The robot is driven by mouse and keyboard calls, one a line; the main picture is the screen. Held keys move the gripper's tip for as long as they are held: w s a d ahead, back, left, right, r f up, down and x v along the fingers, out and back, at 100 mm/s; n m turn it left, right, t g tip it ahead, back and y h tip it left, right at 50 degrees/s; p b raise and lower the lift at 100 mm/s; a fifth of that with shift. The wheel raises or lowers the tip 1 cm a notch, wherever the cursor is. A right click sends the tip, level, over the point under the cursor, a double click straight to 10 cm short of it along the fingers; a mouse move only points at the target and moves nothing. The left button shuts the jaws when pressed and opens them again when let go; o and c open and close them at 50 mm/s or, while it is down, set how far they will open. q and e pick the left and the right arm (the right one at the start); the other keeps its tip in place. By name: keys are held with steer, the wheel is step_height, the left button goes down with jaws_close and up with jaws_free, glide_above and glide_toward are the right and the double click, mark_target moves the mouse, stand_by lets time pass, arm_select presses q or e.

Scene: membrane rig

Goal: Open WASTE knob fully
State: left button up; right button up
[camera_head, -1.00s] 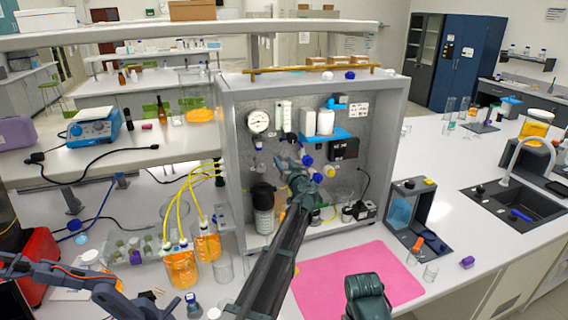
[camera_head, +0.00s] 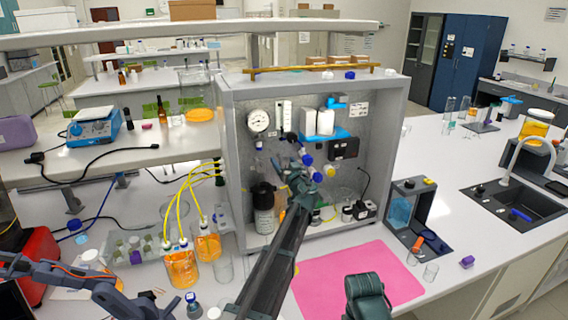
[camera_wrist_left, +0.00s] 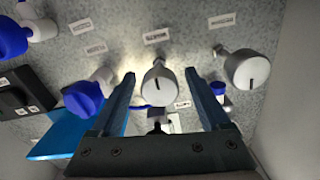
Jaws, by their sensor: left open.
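My left gripper (camera_head: 296,172) reaches into the grey rig cabinet (camera_head: 228,150), in front of its speckled back panel. In the left wrist view my left gripper (camera_wrist_left: 160,82) is open. A round, pale grey knob with a dark line (camera_wrist_left: 158,86) lies between its two fingers, with clear gaps on both sides. A similar grey knob (camera_wrist_left: 247,68) is to the right of the fingers. A blue knob (camera_wrist_left: 86,97) is close by on the left. The labels are too small to read, so I cannot tell which knob is WASTE.
A blue shelf (camera_head: 340,134) with white bottles juts from the panel, close to the gripper. A black-capped bottle (camera_head: 263,210) stands inside the cabinet. Orange-filled bottles (camera_head: 182,268) with yellow tubes stand outside on the left. A pink mat (camera_head: 340,275) lies in front.

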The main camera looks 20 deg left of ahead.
arm_select(q)
steer(key=v, duration=1.3)
steer(key=shift+s+d, duration=0.3)
steer(key=s+d+f+m+g+h+b, duration=0.25)
steer(key=s+f+g, duration=0.65)
steer(key=s+f, duration=0.85)
steer(key=s+d+f+m+g+h, duration=0.3)
steer(key=s+d, duration=0.1)
steer(key=s, duration=0.5)
steer(key=s+d+f+m+g+h, duration=0.3)
steer(key=s+d+f, duration=0.1)
steer(key=s, duration=0.6)
steer(key=shift+d+f+b, duration=0.25)
steer(key=shift+d+b, duration=0.05)
steer(key=shift+d, duration=0.5)
